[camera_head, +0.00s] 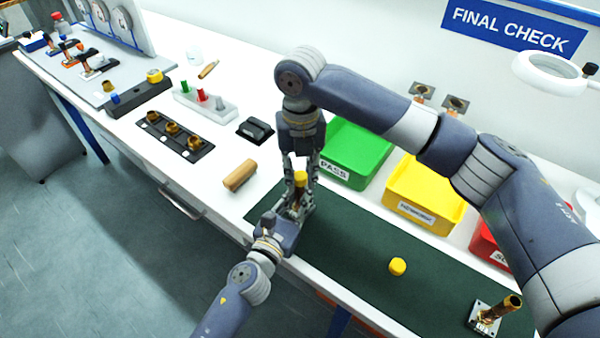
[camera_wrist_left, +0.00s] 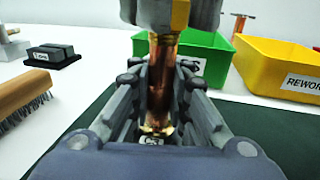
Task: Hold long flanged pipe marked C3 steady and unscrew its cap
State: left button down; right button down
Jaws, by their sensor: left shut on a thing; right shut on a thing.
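The long flanged copper pipe stands upright at the left end of the green mat (camera_head: 350,252). In the left wrist view the pipe (camera_wrist_left: 162,85) shows from its cap down to a brass-coloured base with a small white tag whose marking is too small to read surely. My left gripper (camera_head: 295,203) is shut around the pipe's body from the front. A yellow cap (camera_head: 300,179) sits at the pipe's top. My right gripper (camera_head: 302,172) reaches down from above and is shut on the cap, which also shows in the left wrist view (camera_wrist_left: 181,14). The fingers hide much of both.
A loose yellow cap (camera_head: 397,266) and an uncapped flanged pipe (camera_head: 495,312) are on the mat to the right. Green (camera_head: 357,153), yellow (camera_head: 424,196) and red (camera_head: 487,243) bins stand behind. A wooden-backed brush (camera_head: 240,175) lies to the left.

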aim_at(301, 176)
jog(key=shift+r, duration=0.85)
jog(key=shift+r, duration=0.1)
jog(key=shift+r, duration=1.9)
pick_arm(q)
jog(key=c, duration=1.4)
grip_release()
jog(key=shift+c, duration=0.2)
jog(key=shift+s, duration=0.1)
jog(key=v, duration=1.2)
